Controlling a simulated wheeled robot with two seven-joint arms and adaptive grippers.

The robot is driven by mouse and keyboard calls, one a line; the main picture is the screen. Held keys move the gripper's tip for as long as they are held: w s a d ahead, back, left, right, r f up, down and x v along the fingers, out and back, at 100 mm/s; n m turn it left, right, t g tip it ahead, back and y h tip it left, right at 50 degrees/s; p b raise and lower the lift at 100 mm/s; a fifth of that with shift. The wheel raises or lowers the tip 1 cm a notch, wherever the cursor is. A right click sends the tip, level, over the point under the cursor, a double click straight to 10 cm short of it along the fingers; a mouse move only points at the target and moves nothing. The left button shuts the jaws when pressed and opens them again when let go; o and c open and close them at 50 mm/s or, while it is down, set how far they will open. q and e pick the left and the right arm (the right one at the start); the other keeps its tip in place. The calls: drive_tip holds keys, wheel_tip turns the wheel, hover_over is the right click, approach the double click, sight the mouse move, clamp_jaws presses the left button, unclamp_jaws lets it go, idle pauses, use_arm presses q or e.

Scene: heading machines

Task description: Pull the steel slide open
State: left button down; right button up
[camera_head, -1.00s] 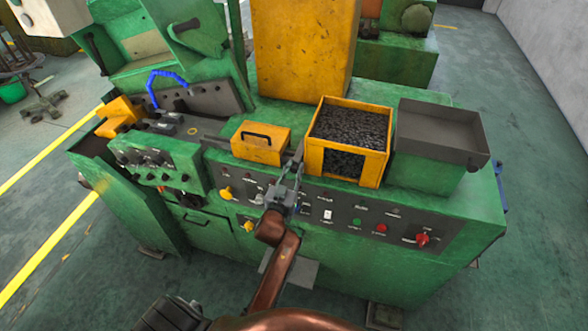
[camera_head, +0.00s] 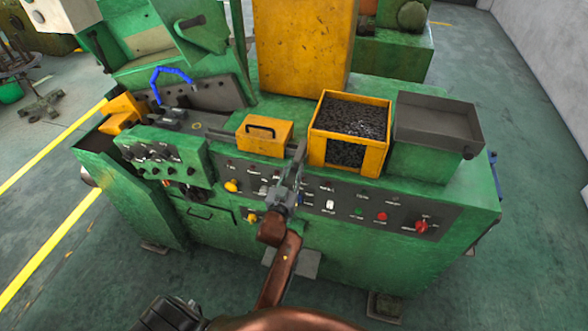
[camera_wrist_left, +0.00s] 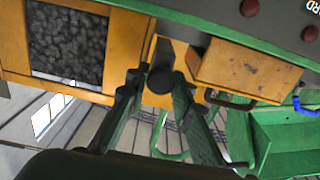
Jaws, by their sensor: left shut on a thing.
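The yellow hopper (camera_head: 321,147) full of dark pieces stands on the green machine, with dark pieces also showing through its front opening. The grey steel slide (camera_head: 301,149) shows as a narrow strip at the hopper's left side, partly hidden by my fingers. My left gripper (camera_head: 292,173) is in front of it, over the control panel. In the left wrist view, the fingers of my left gripper (camera_wrist_left: 158,92) are closed around a dark round knob (camera_wrist_left: 160,79) beside the hopper. How the knob joins the slide is hidden. My right gripper is not in view.
A yellow box with a black handle (camera_head: 264,135) sits close left of the hopper. A grey tray (camera_head: 437,121) is to its right. The control panel (camera_head: 345,203) with knobs and buttons lies below. Open floor (camera_head: 530,250) is at the right.

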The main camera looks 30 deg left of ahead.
use_arm(q)
drive_tip(key=c, duration=1.7)
unclamp_jaws()
drive_tip(key=shift+s+d, duration=0.1)
drive_tip(key=shift+c, duration=0.2)
drive_tip(key=shift+r, duration=0.15)
wheel_tip(320, 180, up, 10)
drive_tip(key=shift+f, duration=0.2)
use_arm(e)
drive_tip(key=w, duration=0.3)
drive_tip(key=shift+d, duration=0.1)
use_arm(q)
drive_tip(key=shift+f, duration=0.1)
